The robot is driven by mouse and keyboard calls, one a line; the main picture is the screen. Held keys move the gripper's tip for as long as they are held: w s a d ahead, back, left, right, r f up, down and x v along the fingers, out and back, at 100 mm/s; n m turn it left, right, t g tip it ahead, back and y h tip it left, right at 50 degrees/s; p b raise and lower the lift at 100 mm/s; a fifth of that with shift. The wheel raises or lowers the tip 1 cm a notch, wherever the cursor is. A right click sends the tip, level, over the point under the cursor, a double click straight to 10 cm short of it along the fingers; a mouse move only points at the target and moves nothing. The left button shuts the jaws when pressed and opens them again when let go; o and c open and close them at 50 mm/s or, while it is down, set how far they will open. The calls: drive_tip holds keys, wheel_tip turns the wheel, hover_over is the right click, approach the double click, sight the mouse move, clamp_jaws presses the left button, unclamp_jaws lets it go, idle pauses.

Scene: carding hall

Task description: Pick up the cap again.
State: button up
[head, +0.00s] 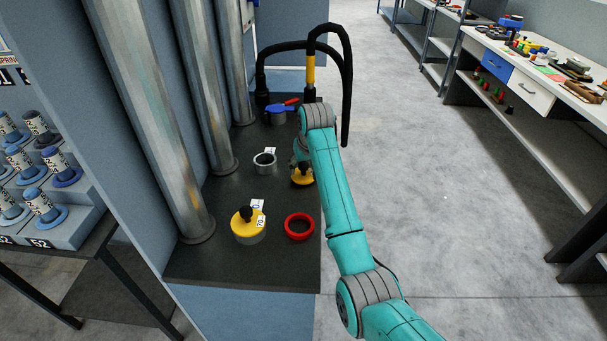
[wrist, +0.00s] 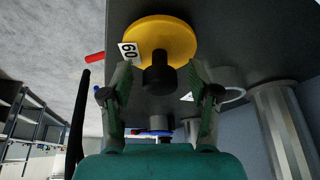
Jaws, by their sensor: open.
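A yellow cap (head: 303,178) with a black knob sits near the right edge of the dark bench top, below my gripper (head: 299,160). In the wrist view the cap (wrist: 178,38) is a yellow disc with a white tag reading 60. Its black knob (wrist: 158,80) points toward my gripper (wrist: 160,70). The two fingers are open, one on each side of the knob, with gaps showing between. My gripper partly hides the cap in the head view. A second yellow cap (head: 241,228), tagged 70, sits on a pale container at the front of the bench.
A blue-topped pot (head: 277,117) and black hoses (head: 347,90) are behind. Metal pipes (head: 195,110) rise along the bench's left side.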

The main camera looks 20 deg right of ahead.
clamp_jaws()
drive_tip(key=shift+r, duration=0.1)
